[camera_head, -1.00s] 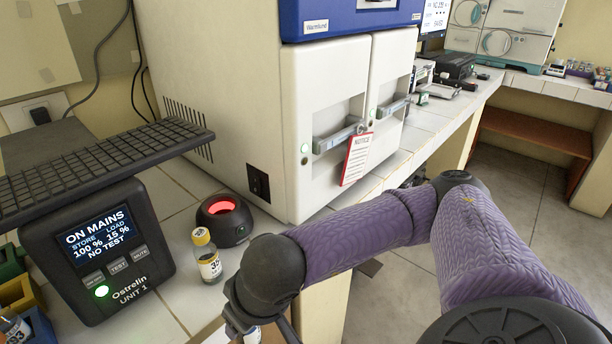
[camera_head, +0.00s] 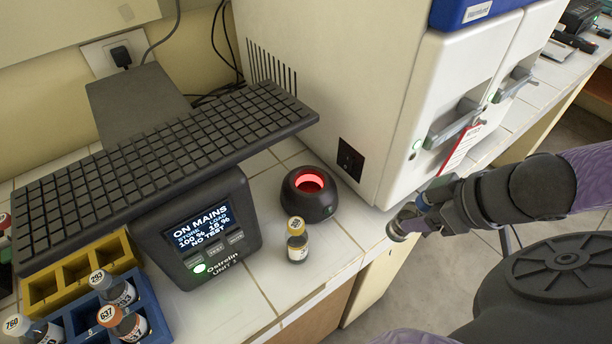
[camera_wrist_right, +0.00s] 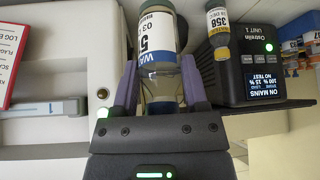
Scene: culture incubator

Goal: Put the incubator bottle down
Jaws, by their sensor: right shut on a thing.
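My right gripper (camera_head: 408,218) hangs in front of the bench's front edge, below the incubator's doors. It is shut on a clear bottle with a white and blue label, which shows best in the right wrist view (camera_wrist_right: 158,45) between the two purple fingers. In the head view only a small part of this bottle (camera_head: 398,232) shows, and its base is hard to make out. The incubator (camera_head: 400,90) is the large white cabinet with two shut doors and lever handles. My left gripper is out of view.
A yellow-capped bottle (camera_head: 297,245) stands on the tiled bench beside a black round device with a red glowing well (camera_head: 312,195). Bare tiles lie right of the yellow-capped bottle.

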